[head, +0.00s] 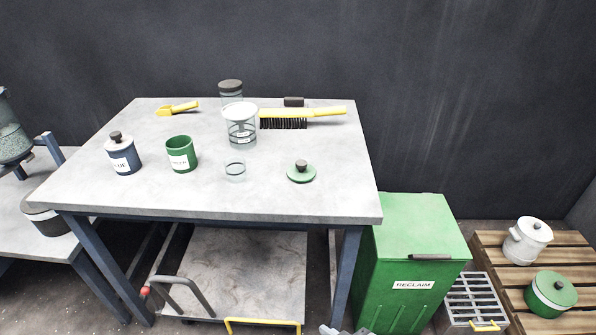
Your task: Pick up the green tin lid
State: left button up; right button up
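The green tin lid (301,174), a round disc with a dark knob on top, lies flat on the grey table (270,204), right of centre and near the front. The open green tin (182,155), with a white label, stands upright without a lid on the left half of the table.
A lidded blue tin (123,157), glass jars (240,126), a yellow scoop (177,108) and a brush (300,112) stand or lie around. A green reclaim bin (415,250) stands right of the table.

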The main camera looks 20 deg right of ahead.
aim_at(300, 171)
jog(key=u, duration=3.3)
jog(key=k, duration=1.45)
jog(key=z, duration=2.35)
